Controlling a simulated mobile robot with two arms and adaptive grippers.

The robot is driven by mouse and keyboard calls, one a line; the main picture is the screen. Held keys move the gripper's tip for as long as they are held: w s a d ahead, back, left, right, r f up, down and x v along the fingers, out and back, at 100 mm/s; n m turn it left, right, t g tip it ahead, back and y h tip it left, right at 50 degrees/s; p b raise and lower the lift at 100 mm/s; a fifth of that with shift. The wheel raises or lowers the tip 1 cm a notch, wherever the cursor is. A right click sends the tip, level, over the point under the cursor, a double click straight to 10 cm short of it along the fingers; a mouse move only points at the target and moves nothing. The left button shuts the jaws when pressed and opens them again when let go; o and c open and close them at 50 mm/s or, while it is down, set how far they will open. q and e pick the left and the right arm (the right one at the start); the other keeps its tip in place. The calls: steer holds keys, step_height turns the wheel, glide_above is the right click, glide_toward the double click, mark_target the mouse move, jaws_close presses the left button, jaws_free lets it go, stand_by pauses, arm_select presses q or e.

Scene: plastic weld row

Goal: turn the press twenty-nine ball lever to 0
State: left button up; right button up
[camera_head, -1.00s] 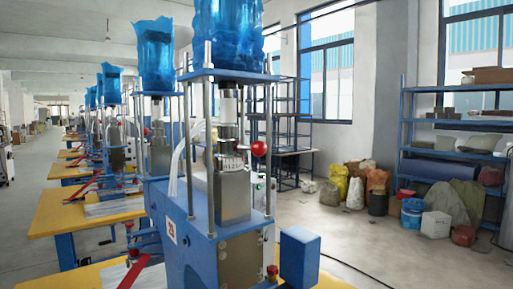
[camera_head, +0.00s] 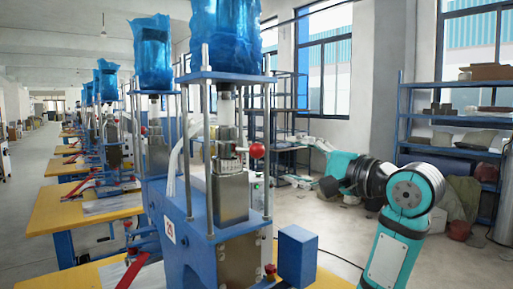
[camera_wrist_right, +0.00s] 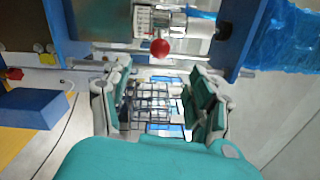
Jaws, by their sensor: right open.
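The press twenty-nine (camera_head: 205,238) is a blue machine with steel posts and a blue-wrapped top. Its ball lever (camera_head: 257,150) ends in a red ball, pointing right from a numbered collar (camera_head: 230,163) on the central column. In the right wrist view, the red ball (camera_wrist_right: 160,47) and the collar (camera_wrist_right: 143,20) show beyond my fingers. My right gripper (camera_head: 294,161) is open and empty to the right of the ball, apart from it. Its spread fingers (camera_wrist_right: 160,85) show in the wrist view. The digit facing front is too small to read. My left gripper is not in view.
Steel posts (camera_head: 268,150) stand close around the lever. A blue box (camera_head: 297,254) sits low at the press's right. More presses on yellow tables (camera_head: 80,210) line the left. A blue rack (camera_head: 450,150) stands at the right. Open floor lies between.

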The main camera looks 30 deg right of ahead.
mark_target(262, 152)
steer(key=w+p, duration=0.1)
steer(key=w, duration=0.3)
steer(key=w+a+p, duration=0.1)
steer(key=w, duration=0.3)
steer(key=w+p, duration=0.1)
steer(key=w, duration=0.4)
steer(key=shift+a+r+p, duration=0.15)
steer(key=shift+a+p, duration=0.15)
jaws_close()
